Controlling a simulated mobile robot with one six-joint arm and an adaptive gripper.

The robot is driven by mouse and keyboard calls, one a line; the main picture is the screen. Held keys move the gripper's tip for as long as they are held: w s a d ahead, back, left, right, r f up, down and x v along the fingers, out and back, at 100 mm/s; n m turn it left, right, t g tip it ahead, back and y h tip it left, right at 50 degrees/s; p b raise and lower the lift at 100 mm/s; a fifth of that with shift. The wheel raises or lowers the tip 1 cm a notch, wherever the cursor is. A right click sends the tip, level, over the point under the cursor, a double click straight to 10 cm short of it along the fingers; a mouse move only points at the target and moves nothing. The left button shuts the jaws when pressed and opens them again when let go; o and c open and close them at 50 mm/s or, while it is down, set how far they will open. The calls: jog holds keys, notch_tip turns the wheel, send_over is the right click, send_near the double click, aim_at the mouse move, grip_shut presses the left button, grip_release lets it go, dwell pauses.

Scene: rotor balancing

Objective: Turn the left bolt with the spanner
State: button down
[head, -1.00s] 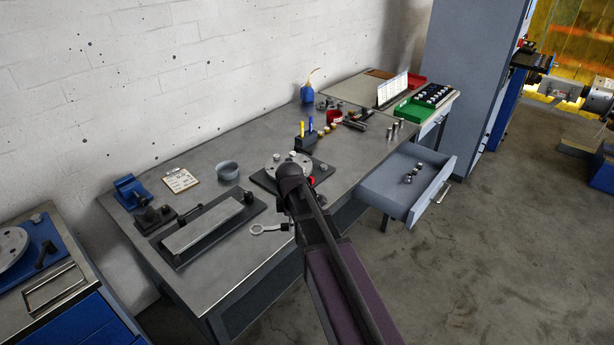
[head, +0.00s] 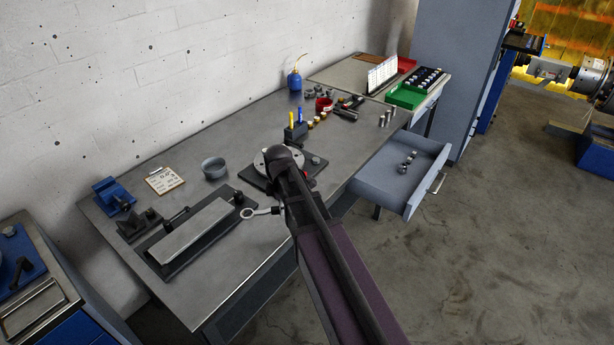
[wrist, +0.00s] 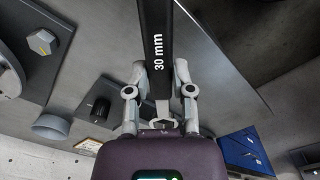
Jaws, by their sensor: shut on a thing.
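The spanner, a dark flat bar marked "30 mm" (wrist: 158,40), runs up between the fingers of my gripper (wrist: 159,82) in the wrist view. My gripper is shut on it. In the head view the spanner's pale ring end (head: 247,213) sticks out left of my arm, over the bench near the long block's right end. The round grey rotor disc (head: 262,161) on its dark plate is partly hidden behind my arm. A silver bolt head (wrist: 42,42) on the dark plate shows in the wrist view, apart from the spanner. I cannot tell which bolt is the left one.
A long metal block (head: 192,236) on a dark base lies left of the spanner. A grey bowl (head: 214,168), a clipboard (head: 164,180) and a blue vise (head: 113,194) stand behind it. An open drawer (head: 395,180) juts out at right.

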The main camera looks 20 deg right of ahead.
jog(key=shift+w+a, duration=0.1)
jog(key=shift+w, duration=0.3)
jog(key=w+d+m, duration=0.4)
jog(key=w+d, duration=0.5)
jog(key=d, duration=0.3)
jog(key=shift+w+d+r+m, duration=0.15)
jog(key=shift+r+m, duration=0.1)
jog(key=shift+m, duration=0.05)
jog(key=shift+f, duration=0.2)
jog(key=shift+f+b, duration=2.1)
jog(key=shift+f+b, duration=0.9)
